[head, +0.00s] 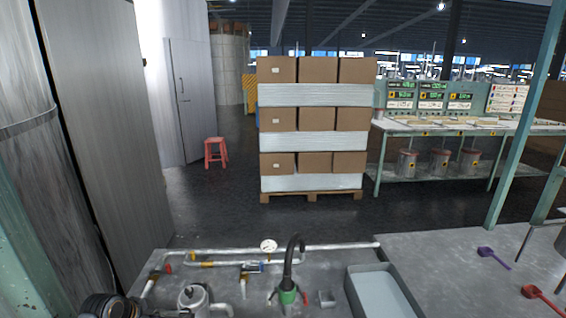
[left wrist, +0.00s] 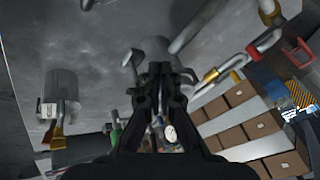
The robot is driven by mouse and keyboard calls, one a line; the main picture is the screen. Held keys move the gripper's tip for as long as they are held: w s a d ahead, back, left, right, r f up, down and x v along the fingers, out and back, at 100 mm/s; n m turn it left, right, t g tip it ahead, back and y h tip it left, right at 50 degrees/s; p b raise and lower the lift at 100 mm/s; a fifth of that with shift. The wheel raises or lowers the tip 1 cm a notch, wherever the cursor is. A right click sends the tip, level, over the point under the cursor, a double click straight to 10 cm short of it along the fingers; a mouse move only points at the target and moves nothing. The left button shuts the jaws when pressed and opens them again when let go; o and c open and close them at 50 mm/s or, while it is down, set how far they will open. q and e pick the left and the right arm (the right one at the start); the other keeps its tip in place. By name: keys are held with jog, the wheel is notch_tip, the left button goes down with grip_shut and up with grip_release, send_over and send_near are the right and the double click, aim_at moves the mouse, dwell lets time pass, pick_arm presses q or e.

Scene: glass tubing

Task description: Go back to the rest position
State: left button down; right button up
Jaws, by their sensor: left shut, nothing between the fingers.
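My left gripper (left wrist: 160,75) shows in the left wrist view with its two dark fingers together and nothing between them. Behind its tips is a grey metal surface with a rounded metal vessel (left wrist: 152,50) and pipes; I cannot tell whether the fingers touch anything. In the head view, a dark rounded part at the bottom left edge seems to be my left arm; the fingers cannot be made out there. My right gripper is in neither view.
The grey bench carries piping with a gauge (head: 268,246), a black tap with a green base (head: 288,297), a metal pot (head: 191,297) and a grey basin (head: 352,297). Purple (head: 487,252) and red (head: 531,291) scoops lie right. Beyond stand stacked cartons (head: 318,120) and a red stool (head: 215,152).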

pick_arm(q)
jog(key=s+d+f+n+g, duration=0.1)
jog(key=s+d+f+n, duration=0.25)
jog(key=s+d, duration=0.7)
jog(key=s+d+r+n+g+y, duration=0.1)
jog(key=s+r+n, duration=0.15)
jog(key=s, duration=0.55)
jog(key=s+r+n+y, duration=0.1)
jog(key=s+n, duration=0.3)
jog(key=s, duration=0.3)
notch_tip(320, 180, down, 24)
jog(key=s+a+g+p, duration=0.2)
jog(key=s+a+p, duration=0.1)
jog(key=s+f+p, duration=0.2)
jog(key=s+f, duration=1.1)
jog(key=s, duration=0.5)
jog(key=shift+a+f+g+p, duration=0.15)
jog(key=shift+a+g+p, duration=0.15)
jog(key=shift+g, duration=0.1)
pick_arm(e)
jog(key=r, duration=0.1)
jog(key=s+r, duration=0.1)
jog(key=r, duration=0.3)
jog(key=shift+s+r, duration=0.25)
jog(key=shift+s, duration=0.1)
